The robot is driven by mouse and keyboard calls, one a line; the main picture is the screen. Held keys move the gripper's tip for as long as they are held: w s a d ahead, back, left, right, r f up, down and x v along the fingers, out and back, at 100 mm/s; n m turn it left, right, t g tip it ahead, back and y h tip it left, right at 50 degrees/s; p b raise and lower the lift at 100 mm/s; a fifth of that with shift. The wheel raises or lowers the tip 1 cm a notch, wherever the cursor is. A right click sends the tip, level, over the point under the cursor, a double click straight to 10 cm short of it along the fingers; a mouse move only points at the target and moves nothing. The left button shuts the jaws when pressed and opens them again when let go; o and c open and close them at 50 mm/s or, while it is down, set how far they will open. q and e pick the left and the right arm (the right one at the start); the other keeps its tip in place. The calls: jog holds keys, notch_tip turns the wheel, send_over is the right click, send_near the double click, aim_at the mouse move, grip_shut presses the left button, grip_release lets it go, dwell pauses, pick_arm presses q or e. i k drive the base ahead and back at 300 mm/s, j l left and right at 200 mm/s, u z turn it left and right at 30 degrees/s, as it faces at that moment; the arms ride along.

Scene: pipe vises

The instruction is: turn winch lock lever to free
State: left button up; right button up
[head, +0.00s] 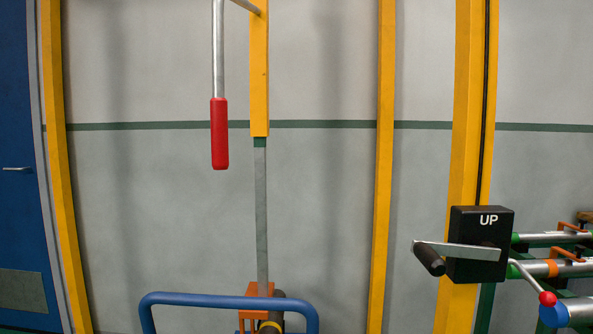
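The winch (472,272) is a black box marked "UP", mounted on a thick yellow post at the right in the head view. A flat metal crank (470,252) reaches left from its face and ends in a dark grip (429,259). A thin bent metal lever (526,277) with a red ball knob (547,299) comes out at the box's right side and slopes down to the right. It looks like the lock lever; I cannot read its setting. Neither of my grippers is in view.
Several metal pipes (546,239) with coloured bands lie right of the winch, close to the knob. A red-gripped bar (219,134) hangs at upper centre-left. A blue tube rail (230,300) stands low at centre. The space left of the crank looks open.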

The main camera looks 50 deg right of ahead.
aim_at(547, 298)
jog(key=z, duration=0.45)
jog(key=l+z, duration=0.15)
jog(key=z, duration=0.75)
jog(key=l+z, duration=0.1)
jog(key=z, duration=0.3)
jog(key=i+z, duration=0.1)
jog(key=z, duration=0.8)
jog(key=i, duration=0.05)
